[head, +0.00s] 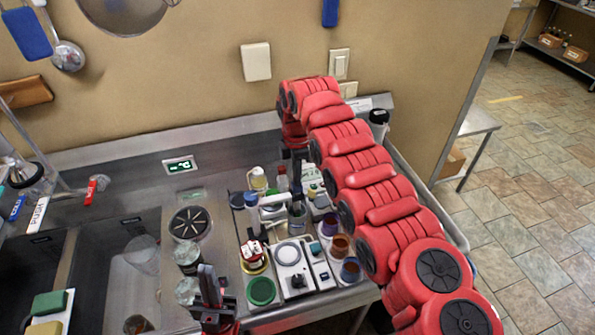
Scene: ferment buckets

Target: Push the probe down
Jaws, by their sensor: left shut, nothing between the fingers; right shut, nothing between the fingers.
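My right arm reaches in from the lower right, arches over the bench and hangs down toward the back. Its gripper (296,182) points down, shut and empty, above a crowded cluster of small bottles and devices. A slim dark upright piece in a holder (297,212) stands just below it and may be the probe. I cannot tell whether the fingertips touch it. A white bar-like part (273,200) lies left of it. My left gripper (207,272) is at the bottom edge, pointing up, shut and empty, apart from the cluster.
A white device with a round plate (288,254), a green-lidded jar (261,291) and several small cups crowd the bench. Glass jars (188,257) stand near my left gripper. A sink (120,265) is at left. The wall closes off the back.

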